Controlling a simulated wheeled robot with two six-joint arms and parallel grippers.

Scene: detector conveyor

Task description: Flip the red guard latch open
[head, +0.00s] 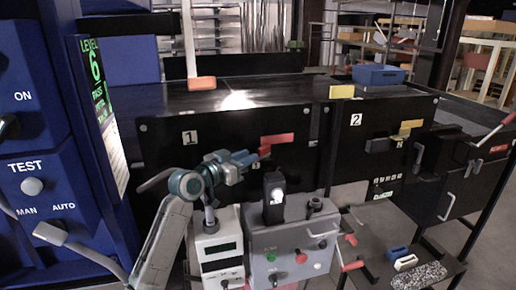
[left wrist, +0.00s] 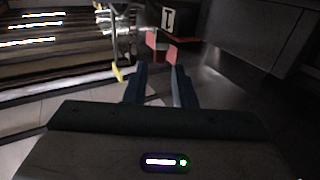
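The red guard latch (head: 278,139) is on the black front panel, to the right of the label 1. It also shows in the left wrist view (left wrist: 172,54), just beyond my fingertips. My left gripper (head: 255,157) is in front of the panel, just left of and slightly below the latch. In the left wrist view my left gripper (left wrist: 159,74) has its two dark blue fingers apart, with nothing visible between them. The head view does not clearly show whether a finger touches the latch. My right gripper is not in view.
A grey control box (head: 291,245) and a white meter box (head: 216,249) stand below the latch. A yellow latch (head: 411,127) is on the panel labelled 2. A blue cabinet (head: 28,100) stands at the left. A blue bin (head: 378,75) sits behind the panels.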

